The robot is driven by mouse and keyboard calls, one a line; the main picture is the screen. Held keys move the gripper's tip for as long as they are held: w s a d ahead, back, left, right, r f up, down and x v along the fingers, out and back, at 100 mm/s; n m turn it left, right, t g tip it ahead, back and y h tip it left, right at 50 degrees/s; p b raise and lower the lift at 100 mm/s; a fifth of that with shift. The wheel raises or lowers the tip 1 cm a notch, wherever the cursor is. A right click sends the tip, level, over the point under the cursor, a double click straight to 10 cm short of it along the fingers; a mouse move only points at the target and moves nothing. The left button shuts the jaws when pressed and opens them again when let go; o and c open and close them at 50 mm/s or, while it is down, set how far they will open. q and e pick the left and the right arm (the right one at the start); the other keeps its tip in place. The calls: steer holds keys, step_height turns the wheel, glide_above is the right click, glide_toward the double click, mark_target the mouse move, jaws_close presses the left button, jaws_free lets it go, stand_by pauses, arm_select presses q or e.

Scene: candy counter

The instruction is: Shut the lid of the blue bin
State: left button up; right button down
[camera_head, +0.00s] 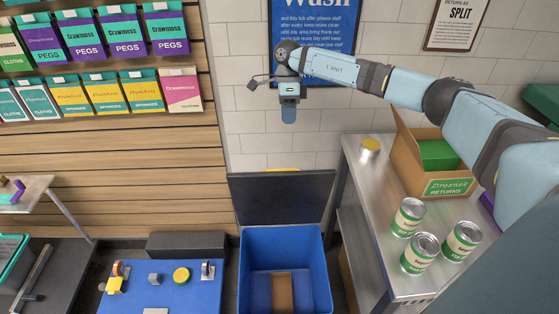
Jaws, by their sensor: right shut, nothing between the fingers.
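The blue bin (257,262) stands on the floor at the bottom middle. Its dark lid (280,198) is open and stands upright at the bin's back edge, near the wall. A brown piece (282,293) lies inside the bin. My right gripper (289,117) hangs above the lid in the picture, fingers pointing down, shut and empty. It looks clear of the lid, in front of the wall and the blue sign. My left gripper is out of view.
A metal table (362,190) stands right of the bin, with several cans, a yellow-topped tin (370,146) and a cardboard returns box (409,160). A low blue surface (140,288) with small items lies left of the bin. Packets hang on the slatted wall.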

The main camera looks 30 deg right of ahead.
arm_select(q)
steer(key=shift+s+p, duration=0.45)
steer(key=shift+p, duration=0.25)
arm_select(e)
steer(key=s+a+f, duration=0.4)
steer(key=s+f, duration=0.2)
steer(key=f, duration=0.3)
steer(key=shift+s+a+f, duration=0.15)
steer(key=shift+s+f, duration=0.05)
steer(key=shift+f, duration=0.15)
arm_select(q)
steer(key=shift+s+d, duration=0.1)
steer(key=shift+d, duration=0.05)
arm_select(e)
steer(key=shift+s, duration=0.1)
steer(key=shift+a, duration=0.1)
